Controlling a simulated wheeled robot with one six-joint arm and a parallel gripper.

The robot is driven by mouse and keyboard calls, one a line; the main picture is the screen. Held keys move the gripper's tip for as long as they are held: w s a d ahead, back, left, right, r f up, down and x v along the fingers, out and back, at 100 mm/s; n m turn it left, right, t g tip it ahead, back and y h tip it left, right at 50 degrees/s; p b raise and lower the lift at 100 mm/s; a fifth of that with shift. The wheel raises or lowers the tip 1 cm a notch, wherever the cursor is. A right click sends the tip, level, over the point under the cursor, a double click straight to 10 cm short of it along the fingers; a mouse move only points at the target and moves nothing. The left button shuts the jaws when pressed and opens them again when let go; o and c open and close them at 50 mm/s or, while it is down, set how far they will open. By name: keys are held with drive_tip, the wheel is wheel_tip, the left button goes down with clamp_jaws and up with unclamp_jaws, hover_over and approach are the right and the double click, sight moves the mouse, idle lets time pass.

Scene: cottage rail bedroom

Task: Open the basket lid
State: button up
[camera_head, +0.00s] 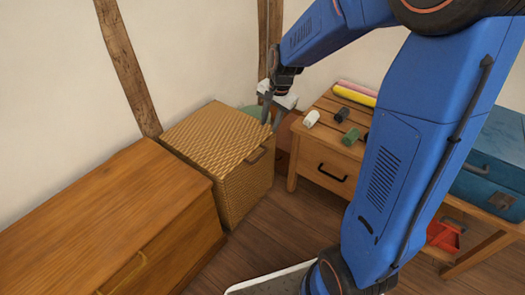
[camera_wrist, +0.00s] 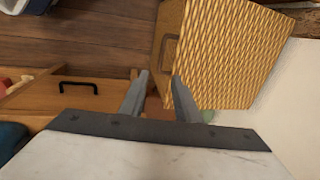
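The woven wicker basket (camera_head: 243,192) stands between a wooden chest and a small wooden table. Its lid (camera_head: 213,135) lies flat and looks shut. A handle (camera_head: 257,156) is on the basket's front near the top; it also shows in the wrist view (camera_wrist: 171,51). My gripper (camera_head: 271,124) is at the lid's back right corner, fingers pointing down. In the wrist view my gripper (camera_wrist: 160,77) has its fingers apart with nothing held between them. One fingertip overlaps the edge of the basket there; I cannot tell whether it touches.
A wooden chest (camera_head: 110,215) stands close on the left. On the right, a wooden table (camera_head: 320,155) holds a white roll (camera_head: 311,118), a green roll (camera_head: 350,137) and pink and yellow rolls. A green rounded thing (camera_head: 252,112) is behind the basket. The wall is close behind.

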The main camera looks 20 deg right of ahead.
sight(261, 155)
drive_tip(key=w+f, duration=0.1)
drive_tip(key=f, duration=0.5)
drive_tip(key=w+a+f, duration=0.1)
drive_tip(key=f, duration=0.5)
drive_tip(key=w+a+f, duration=0.1)
drive_tip(key=f, duration=0.4)
drive_tip(key=shift+w+f, duration=0.25)
drive_tip(key=shift+f, duration=0.15)
clamp_jaws()
